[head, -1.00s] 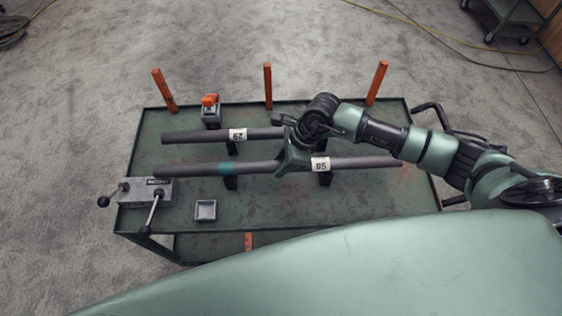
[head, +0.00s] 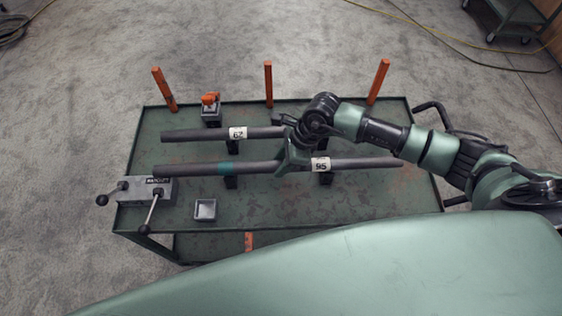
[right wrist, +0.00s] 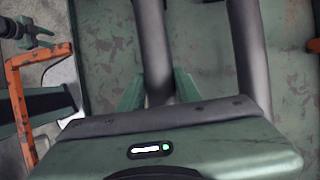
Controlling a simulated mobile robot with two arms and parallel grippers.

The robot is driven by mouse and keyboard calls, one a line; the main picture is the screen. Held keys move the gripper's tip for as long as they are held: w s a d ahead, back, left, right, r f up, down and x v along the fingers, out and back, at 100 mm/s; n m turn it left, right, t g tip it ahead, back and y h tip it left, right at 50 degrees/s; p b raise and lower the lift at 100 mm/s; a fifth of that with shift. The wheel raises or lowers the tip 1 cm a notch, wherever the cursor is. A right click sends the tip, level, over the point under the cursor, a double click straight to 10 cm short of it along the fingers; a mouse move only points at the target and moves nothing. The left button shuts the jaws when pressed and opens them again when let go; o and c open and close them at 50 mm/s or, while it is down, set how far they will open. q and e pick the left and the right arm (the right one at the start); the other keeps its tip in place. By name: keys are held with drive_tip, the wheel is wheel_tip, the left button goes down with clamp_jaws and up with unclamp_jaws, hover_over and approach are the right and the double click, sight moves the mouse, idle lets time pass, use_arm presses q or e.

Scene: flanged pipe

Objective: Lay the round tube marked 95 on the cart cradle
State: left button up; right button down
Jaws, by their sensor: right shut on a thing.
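The round tube marked 95 (head: 370,163) is dark grey with a teal band and a white label. It lies level across the near part of the green cart (head: 275,208). Black cradle blocks (head: 231,183) show beneath it; whether it touches them I cannot tell. My right gripper (head: 286,165) is shut on this tube near its middle, left of the label. In the right wrist view, the held tube (right wrist: 152,45) runs between the green fingers. My left gripper is not in view.
A second tube marked 62 (head: 195,136) lies parallel behind, partly hidden by my right arm. Orange posts (head: 268,84) line the far edge. A grey lever box (head: 158,191) sits front left, with a small square tray (head: 205,210) nearby. An orange-topped clamp (head: 210,110) stands behind.

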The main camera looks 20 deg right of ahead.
drive_tip(key=shift+f, duration=0.2)
drive_tip(key=c, duration=0.9)
unclamp_jaws()
drive_tip(key=shift+s+f, duration=0.1)
drive_tip(key=shift+b+v, duration=1)
drive_tip(key=shift+v, duration=2.95)
drive_tip(key=shift+a, duration=0.1)
